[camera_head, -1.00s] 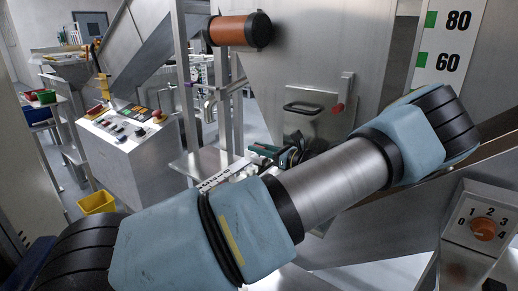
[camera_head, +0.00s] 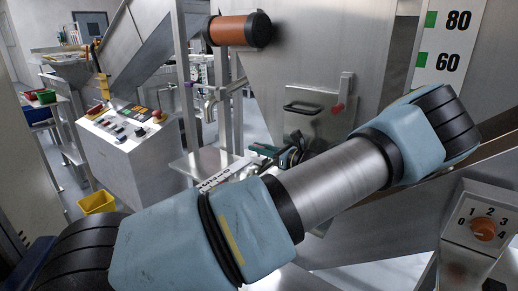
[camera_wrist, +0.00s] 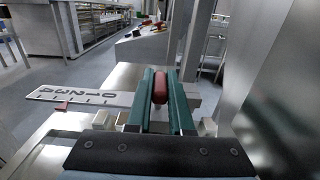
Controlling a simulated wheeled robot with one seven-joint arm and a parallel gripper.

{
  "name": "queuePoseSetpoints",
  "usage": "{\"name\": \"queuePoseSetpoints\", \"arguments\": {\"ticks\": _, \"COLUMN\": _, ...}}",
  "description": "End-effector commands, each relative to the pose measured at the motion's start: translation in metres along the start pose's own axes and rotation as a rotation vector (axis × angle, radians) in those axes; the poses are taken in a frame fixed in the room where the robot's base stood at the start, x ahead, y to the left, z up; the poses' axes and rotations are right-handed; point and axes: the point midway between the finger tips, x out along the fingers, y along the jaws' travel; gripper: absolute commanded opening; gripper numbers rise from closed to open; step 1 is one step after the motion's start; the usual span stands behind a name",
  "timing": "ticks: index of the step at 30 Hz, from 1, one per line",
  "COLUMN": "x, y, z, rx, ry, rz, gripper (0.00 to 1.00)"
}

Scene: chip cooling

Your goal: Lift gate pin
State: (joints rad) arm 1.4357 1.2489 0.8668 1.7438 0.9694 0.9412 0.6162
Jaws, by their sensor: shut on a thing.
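The gate pin has a rounded red grip (camera_wrist: 160,87), which stands between the two green fingers of my gripper (camera_wrist: 160,98) in the wrist view. The gripper is shut on this red grip. The lower part of the pin is hidden by the fingers and the mount below. In the head view my gripper (camera_head: 272,152) shows small behind my forearm, near the metal gate panel, and the pin cannot be made out there.
A numbered scale plate (camera_wrist: 75,96) lies left of the gripper. A steel wall (camera_wrist: 278,85) rises close on the right. A black handle (camera_head: 302,108) and a red-knobbed lever (camera_head: 338,106) sit on the panel. A control console (camera_head: 130,140) stands left.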

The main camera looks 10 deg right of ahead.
Motion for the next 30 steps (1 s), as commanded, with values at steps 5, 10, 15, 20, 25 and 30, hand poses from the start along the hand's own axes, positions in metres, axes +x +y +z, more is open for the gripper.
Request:
{"name": "queuePoseSetpoints", "arguments": {"ticks": 5, "x": -0.001, "y": -0.001, "z": 0.0, "rx": 0.0, "ry": 0.0, "rz": -0.002, "gripper": 0.0}}
{"name": "queuePoseSetpoints", "arguments": {"ticks": 10, "x": -0.001, "y": -0.001, "z": 0.0, "rx": 0.0, "ry": 0.001, "rz": -0.002, "gripper": 0.0}}
{"name": "queuePoseSetpoints", "arguments": {"ticks": 15, "x": -0.001, "y": -0.001, "z": 0.007, "rx": -0.001, "ry": 0.001, "rz": -0.002, "gripper": 0.0}}
{"name": "queuePoseSetpoints", "arguments": {"ticks": 20, "x": -0.001, "y": -0.001, "z": 0.02, "rx": 0.0, "ry": 0.0, "rz": -0.001, "gripper": 0.0}}
{"name": "queuePoseSetpoints", "arguments": {"ticks": 25, "x": -0.001, "y": -0.001, "z": 0.018, "rx": 0.001, "ry": 0.0, "rz": -0.001, "gripper": 0.0}}
{"name": "queuePoseSetpoints", "arguments": {"ticks": 30, "x": -0.001, "y": 0.0, "z": 0.017, "rx": 0.001, "ry": 0.0, "rz": 0.0, "gripper": 0.3}}
